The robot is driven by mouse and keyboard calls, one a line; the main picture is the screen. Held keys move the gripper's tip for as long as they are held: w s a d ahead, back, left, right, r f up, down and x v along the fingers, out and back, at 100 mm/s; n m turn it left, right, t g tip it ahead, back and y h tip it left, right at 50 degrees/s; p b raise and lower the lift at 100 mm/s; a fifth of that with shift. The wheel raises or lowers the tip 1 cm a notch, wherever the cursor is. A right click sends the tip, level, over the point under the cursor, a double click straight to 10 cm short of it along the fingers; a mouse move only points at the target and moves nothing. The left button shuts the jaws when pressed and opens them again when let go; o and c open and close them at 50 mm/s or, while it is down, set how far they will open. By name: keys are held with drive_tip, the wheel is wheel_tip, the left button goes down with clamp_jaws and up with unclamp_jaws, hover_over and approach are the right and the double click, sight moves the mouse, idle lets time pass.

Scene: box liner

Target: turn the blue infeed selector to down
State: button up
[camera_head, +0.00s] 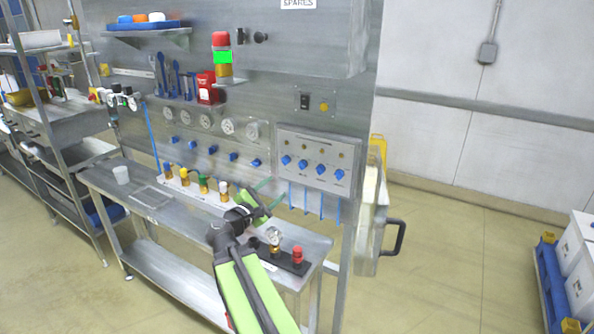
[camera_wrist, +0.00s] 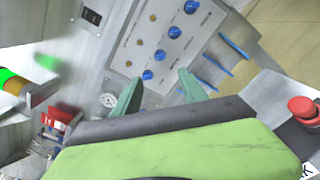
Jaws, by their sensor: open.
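Several blue selector knobs sit in a row on a grey control panel (camera_head: 318,157). I cannot read their labels, so I cannot tell which is the infeed selector. The leftmost knob (camera_head: 286,160) and rightmost knob (camera_head: 339,174) show in the head view. In the wrist view the row runs diagonally, and the nearest knob (camera_wrist: 147,75) lies just ahead of the space between my fingertips. My gripper (camera_head: 270,192) is open and empty, below and left of the panel, apart from it. Its green fingers (camera_wrist: 160,90) also show in the wrist view. The knobs' pointer directions are too small to tell.
Blue strips (camera_head: 305,200) hang below the panel. Blue valve handles (camera_head: 212,149) line the wall to the left. A bench (camera_head: 150,210) below carries coloured-top fittings, a gauge and a red button (camera_head: 297,254). A black handle (camera_head: 397,237) sticks out at right.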

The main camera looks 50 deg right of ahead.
sight(301, 167)
drive_tip(key=x, duration=1.7)
drive_tip(key=shift+c, duration=0.2)
